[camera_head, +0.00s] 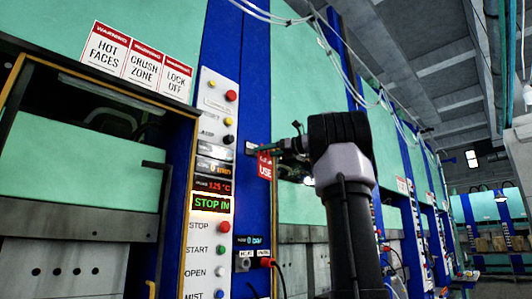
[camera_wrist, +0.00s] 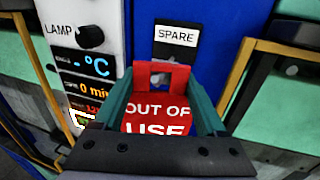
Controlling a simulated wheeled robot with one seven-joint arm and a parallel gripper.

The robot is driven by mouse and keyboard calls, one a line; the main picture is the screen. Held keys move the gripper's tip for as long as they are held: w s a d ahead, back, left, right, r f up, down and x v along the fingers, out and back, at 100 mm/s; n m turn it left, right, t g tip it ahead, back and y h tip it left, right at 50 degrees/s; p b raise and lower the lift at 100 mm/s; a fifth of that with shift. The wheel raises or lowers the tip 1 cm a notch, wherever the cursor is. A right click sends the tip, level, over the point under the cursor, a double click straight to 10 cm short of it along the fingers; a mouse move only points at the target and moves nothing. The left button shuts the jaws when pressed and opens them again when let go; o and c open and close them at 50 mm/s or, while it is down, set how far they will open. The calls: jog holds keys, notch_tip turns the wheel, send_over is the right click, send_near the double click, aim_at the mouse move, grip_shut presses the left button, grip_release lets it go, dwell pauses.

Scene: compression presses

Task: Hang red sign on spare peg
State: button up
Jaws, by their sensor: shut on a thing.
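The red sign (camera_wrist: 158,119), lettered "OUT OF USE", is held upright between the green fingers of my gripper (camera_wrist: 162,88) in the wrist view. The sign's top tab has a hole, with something greyish showing through it. The SPARE label (camera_wrist: 177,36) is on a dark plate on the blue post, just beyond and above the tab. The spare peg itself is not clearly seen; the tab covers the area below the label. I cannot tell whether the tab touches the peg. In the head view the sign (camera_head: 264,166) is partly hidden by my arm, in front of the blue post.
The press control panel (camera_head: 211,185) with displays and buttons stands left of the sign. A yellow-edged frame (camera_wrist: 252,62) stands to the right in the wrist view. A red knob (camera_head: 266,262) and hose sit lower on the post.

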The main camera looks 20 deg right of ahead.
dwell(0.3)
jog(key=o, duration=1.3)
jog(key=shift+o, duration=0.2)
jog(key=v, duration=1.1)
